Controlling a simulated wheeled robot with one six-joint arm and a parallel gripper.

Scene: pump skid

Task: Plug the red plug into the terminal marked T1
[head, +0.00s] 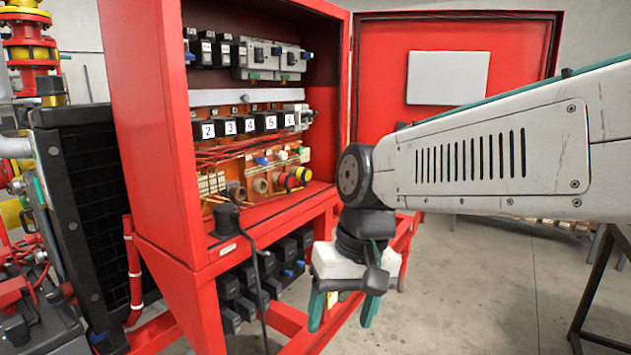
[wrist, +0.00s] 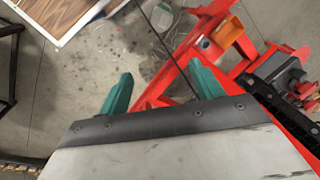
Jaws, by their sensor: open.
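My gripper (head: 343,310) is open and empty, pointing down in front of the red cabinet's lower right side. Its two green fingers also show in the wrist view (wrist: 162,88), apart, with bare floor and part of a red frame between and beyond them. The open red cabinet (head: 155,120) holds rows of electrical parts. Several small blue, white and red connectors (head: 262,161) sit on its lower panel. I cannot tell which is the red plug. No T1 marking is readable; the readable labels are numbers on black blocks (head: 246,124).
A black socket-like part with a cable (head: 228,216) stands on the cabinet's front ledge, its cable hanging down. The cabinet's red door (head: 385,80) is open to the right. Black machinery (head: 85,180) stands at left. The concrete floor (head: 480,290) at right is mostly clear.

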